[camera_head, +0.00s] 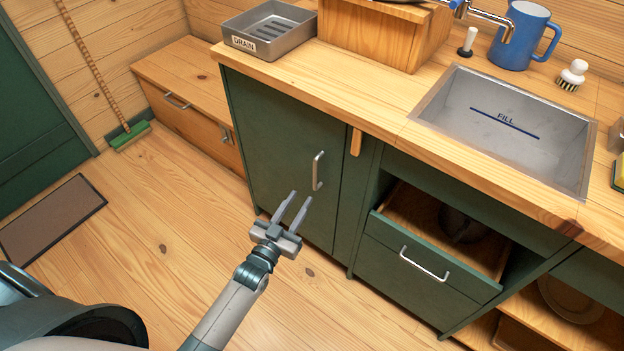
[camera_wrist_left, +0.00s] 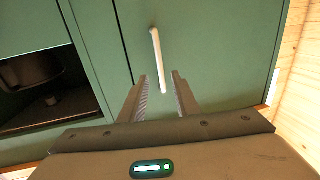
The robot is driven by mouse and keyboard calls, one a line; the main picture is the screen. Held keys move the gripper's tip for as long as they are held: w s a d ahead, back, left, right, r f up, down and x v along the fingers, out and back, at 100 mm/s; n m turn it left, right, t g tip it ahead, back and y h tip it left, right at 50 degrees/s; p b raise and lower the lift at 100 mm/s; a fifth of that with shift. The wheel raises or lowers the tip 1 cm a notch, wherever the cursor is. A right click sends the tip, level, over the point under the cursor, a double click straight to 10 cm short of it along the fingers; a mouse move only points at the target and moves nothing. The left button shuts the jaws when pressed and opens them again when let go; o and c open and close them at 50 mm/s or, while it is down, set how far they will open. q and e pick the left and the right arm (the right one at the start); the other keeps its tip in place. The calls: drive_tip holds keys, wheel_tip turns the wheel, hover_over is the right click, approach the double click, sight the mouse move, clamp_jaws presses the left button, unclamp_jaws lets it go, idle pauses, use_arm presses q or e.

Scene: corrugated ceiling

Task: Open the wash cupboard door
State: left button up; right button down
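The wash cupboard door (camera_head: 285,150) is a dark green panel under the wooden counter, left of the sink, and it is shut. Its silver bar handle (camera_head: 317,171) is upright near the door's right edge. My left gripper (camera_head: 292,207) is open and empty, just below and in front of the handle, apart from it in the head view. In the left wrist view the handle (camera_wrist_left: 158,60) stands ahead, its lower end between the two open fingers (camera_wrist_left: 158,88) in the picture. Whether they touch cannot be told. My right gripper is out of view.
A green drawer (camera_head: 425,262) right of the door stands partly open, with a dark pot (camera_head: 462,226) inside. A wooden chest (camera_head: 188,92) stands to the left. A grey drain tray (camera_head: 270,33) and a blue mug (camera_head: 519,36) are on the counter. The floor (camera_head: 160,220) before the door is clear.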

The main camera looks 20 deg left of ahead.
sight(314, 177)
use_arm(q)
drive_tip(key=w, duration=0.3)
drive_tip(key=w+d, duration=0.1)
drive_tip(key=w, duration=0.5)
drive_tip(key=shift+d, duration=0.2)
drive_tip(key=shift+c, duration=0.6)
clamp_jaws()
